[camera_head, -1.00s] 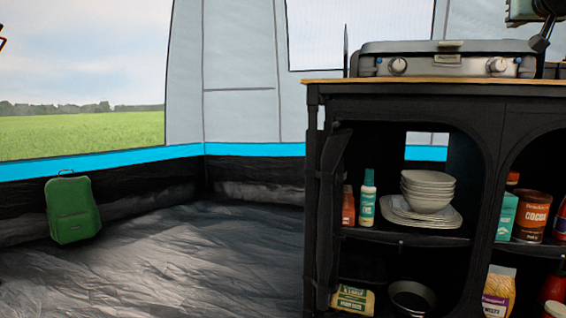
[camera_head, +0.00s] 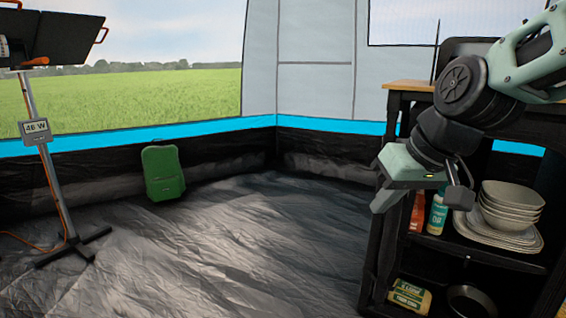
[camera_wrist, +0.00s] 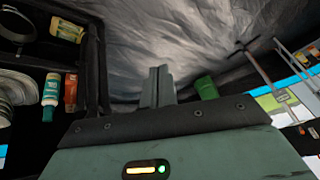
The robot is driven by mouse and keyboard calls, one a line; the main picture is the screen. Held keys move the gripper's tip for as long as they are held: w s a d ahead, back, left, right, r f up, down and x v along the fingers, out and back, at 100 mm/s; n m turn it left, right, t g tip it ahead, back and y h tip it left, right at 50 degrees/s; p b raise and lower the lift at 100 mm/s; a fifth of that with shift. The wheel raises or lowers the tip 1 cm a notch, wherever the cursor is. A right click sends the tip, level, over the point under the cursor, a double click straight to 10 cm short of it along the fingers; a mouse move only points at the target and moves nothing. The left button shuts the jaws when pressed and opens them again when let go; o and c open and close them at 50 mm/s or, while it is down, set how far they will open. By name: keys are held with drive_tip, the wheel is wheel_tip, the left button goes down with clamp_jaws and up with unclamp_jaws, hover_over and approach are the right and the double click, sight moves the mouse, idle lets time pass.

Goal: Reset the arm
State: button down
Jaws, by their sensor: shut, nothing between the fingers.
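My arm reaches in from the upper right of the head view. My gripper (camera_head: 382,203) is pale green and hangs in the air in front of the left side of the black kitchen cabinet (camera_head: 374,250). It points down and to the left. In the wrist view its two fingers (camera_wrist: 158,76) are pressed together with nothing between them. The gripper and wrist hide part of the cabinet's frame and upper shelf opening.
Cabinet shelves hold stacked bowls (camera_head: 512,205), a teal bottle (camera_head: 438,212), a red bottle (camera_head: 418,212) and a yellow packet (camera_head: 409,296). A panel stand (camera_head: 56,185) is at left. The middle floor is clear.

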drive_tip(key=s+a+f+n+g+h+p, duration=0.1)
drive_tip(key=s+a+f+n+g+p, duration=0.15)
drive_tip(key=s, duration=0.85)
drive_tip(key=s+a+f+n+g+h+p, duration=0.1)
drive_tip(key=s+f+n+g+h+p, duration=0.15)
drive_tip(key=s, duration=0.85)
wheel_tip(320, 180, up, 37)
drive_tip(key=p, duration=3.8)
drive_tip(key=shift+w+d+r+m+y, duration=0.15)
drive_tip(key=shift+w+d+m+y, duration=0.1)
drive_tip(key=shift+w+m+y, duration=0.15)
